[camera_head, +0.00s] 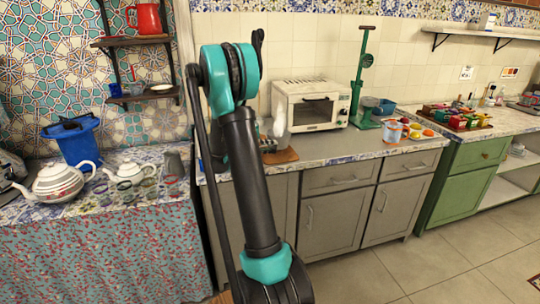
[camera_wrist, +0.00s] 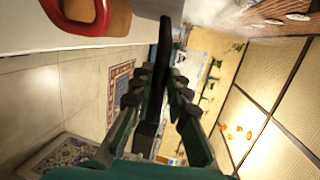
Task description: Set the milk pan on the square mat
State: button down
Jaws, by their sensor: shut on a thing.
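In the wrist view my gripper (camera_wrist: 157,88) is shut on a long dark handle (camera_wrist: 162,60). The handle runs up to a grey metal body at the top edge, which looks like the milk pan (camera_wrist: 158,8); most of the pan is out of frame. In the head view my arm hides the pan, and only a dark part of my gripper (camera_head: 268,145) shows beside the arm. A brown mat (camera_head: 285,156), which may be the square mat, lies on the grey counter right of the arm, partly covered. Whether the pan touches it cannot be told.
A white toaster oven (camera_head: 310,105) stands behind the brown mat, with a white vase (camera_head: 279,115) left of it. Teapots (camera_head: 57,181) stand on the left table. The counter front (camera_head: 335,148) is clear.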

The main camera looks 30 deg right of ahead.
jog(key=shift+f, duration=1.85)
